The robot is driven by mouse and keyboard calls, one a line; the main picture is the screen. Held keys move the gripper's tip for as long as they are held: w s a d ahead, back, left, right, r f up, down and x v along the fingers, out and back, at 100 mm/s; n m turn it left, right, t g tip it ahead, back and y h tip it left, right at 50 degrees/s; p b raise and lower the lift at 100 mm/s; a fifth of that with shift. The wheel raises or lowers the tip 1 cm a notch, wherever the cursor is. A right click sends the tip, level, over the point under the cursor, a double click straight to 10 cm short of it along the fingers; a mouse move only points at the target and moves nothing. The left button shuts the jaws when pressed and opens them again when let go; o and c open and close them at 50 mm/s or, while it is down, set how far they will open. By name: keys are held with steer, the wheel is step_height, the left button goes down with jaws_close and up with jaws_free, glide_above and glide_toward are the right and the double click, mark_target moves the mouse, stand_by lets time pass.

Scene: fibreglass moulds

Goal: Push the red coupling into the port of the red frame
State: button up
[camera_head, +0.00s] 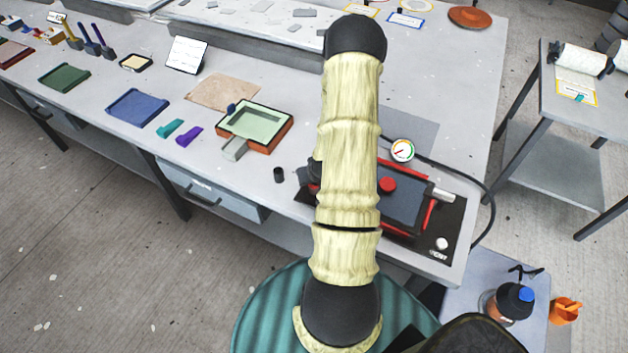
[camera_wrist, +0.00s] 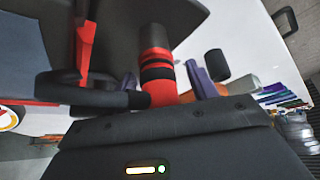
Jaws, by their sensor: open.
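The red frame (camera_head: 429,216) is a set of red bars around a dark panel on a black base at the front right of the bench. Part of it is behind my arm. One red bar (camera_wrist: 85,42) shows in the wrist view. A banded red and black cylinder, which looks like the red coupling (camera_wrist: 160,91), stands just beyond my gripper (camera_wrist: 165,128). My gripper is open; its fingertips are hard to make out, and in the head view my arm hides it. I cannot tell whether the coupling touches the port, which I cannot make out.
A round gauge (camera_head: 402,150) and a black hose (camera_head: 468,178) lie behind and right of the frame. A small black cylinder (camera_head: 279,175) stands left of my arm. A green-lined mould (camera_head: 255,125) is farther left. The bench front edge is close.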

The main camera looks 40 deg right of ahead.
stand_by(0.4)
steer(key=c, duration=1.1)
steer(key=shift+r, duration=0.1)
step_height(320, 180, up, 10)
steer(key=shift+f+b, duration=0.1)
steer(key=shift+b, duration=0.6)
steer(key=w+a+f+n, duration=0.1)
steer(key=a+f, duration=0.3)
steer(key=a, duration=0.4)
steer(key=w+a+f+n+y, duration=0.1)
steer(key=w+a+f+n, duration=0.1)
steer(key=a+f, duration=0.3)
steer(key=w+a+f+n+y, duration=0.1)
steer(key=w+a+f, duration=0.2)
steer(key=a, duration=1)
steer(key=shift+w+f+n, duration=0.15)
steer(key=shift+w+f, duration=0.05)
steer(key=shift+f, duration=0.3)
steer(key=shift+w+f+n, duration=0.15)
steer(key=shift+w+f, duration=0.05)
steer(key=shift+f, duration=0.3)
